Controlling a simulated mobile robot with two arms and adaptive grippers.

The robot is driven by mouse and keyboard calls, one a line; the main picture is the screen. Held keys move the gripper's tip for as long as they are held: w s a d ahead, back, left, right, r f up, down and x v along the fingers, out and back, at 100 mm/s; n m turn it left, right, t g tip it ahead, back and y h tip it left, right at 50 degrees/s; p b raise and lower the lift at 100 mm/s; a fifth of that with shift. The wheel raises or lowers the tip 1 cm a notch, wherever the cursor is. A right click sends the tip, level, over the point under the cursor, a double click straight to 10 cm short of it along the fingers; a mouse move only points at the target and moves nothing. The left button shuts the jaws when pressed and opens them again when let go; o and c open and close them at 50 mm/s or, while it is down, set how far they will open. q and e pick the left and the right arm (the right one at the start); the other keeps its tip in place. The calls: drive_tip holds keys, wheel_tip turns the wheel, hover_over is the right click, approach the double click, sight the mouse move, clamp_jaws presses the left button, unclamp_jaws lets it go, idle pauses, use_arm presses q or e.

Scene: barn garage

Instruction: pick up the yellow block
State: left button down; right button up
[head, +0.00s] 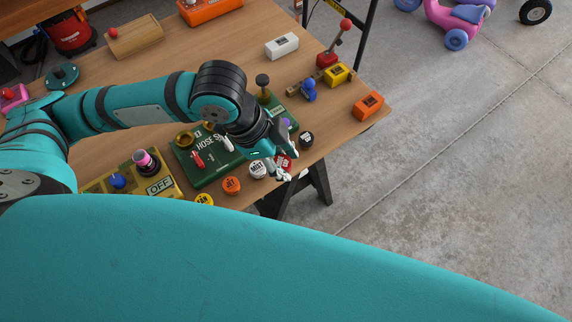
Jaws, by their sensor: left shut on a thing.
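The yellow block (337,76) with a dark label lies on the wooden table near its right edge, just below the red lever. My left gripper (284,165) is over the near right table edge, well below and left of the yellow block in the picture and apart from it. My right gripper is not in view.
A blue knob (309,90), an orange block (367,106) and a white block (282,46) lie around the yellow block. A green panel (205,173) and several round labelled pieces are near my left gripper. Concrete floor lies beyond the table's right edge.

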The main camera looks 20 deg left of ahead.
use_arm(q)
drive_tip(key=s+d+f+m+g+b, duration=0.2)
drive_tip(key=s+d+f+m+g, duration=0.15)
drive_tip(key=s+m, duration=0.35)
drive_tip(key=shift+m+t, duration=0.25)
drive_tip(key=shift+m, duration=0.25)
drive_tip(key=w+a, duration=0.1)
drive_tip(key=w, duration=0.3)
drive_tip(key=w+a+f+p, duration=0.1)
drive_tip(key=w, duration=0.1)
drive_tip(key=shift+w+a+f, duration=0.1)
drive_tip(key=shift+w+a, duration=0.1)
drive_tip(key=shift+a, duration=0.1)
drive_tip(key=w+a, duration=0.1)
drive_tip(key=w, duration=0.3)
drive_tip(key=w+a+p, duration=0.1)
drive_tip(key=w, duration=0.1)
drive_tip(key=shift+w+a+f, duration=0.35)
drive_tip(key=shift+w, duration=0.05)
drive_tip(key=shift+w+a, duration=0.15)
drive_tip(key=shift+w, duration=0.15)
drive_tip(key=shift+w+f, duration=0.1)
drive_tip(key=shift+f, duration=1.75)
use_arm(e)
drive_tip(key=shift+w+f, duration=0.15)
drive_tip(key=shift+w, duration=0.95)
use_arm(q)
drive_tip(key=shift+f, duration=0.1)
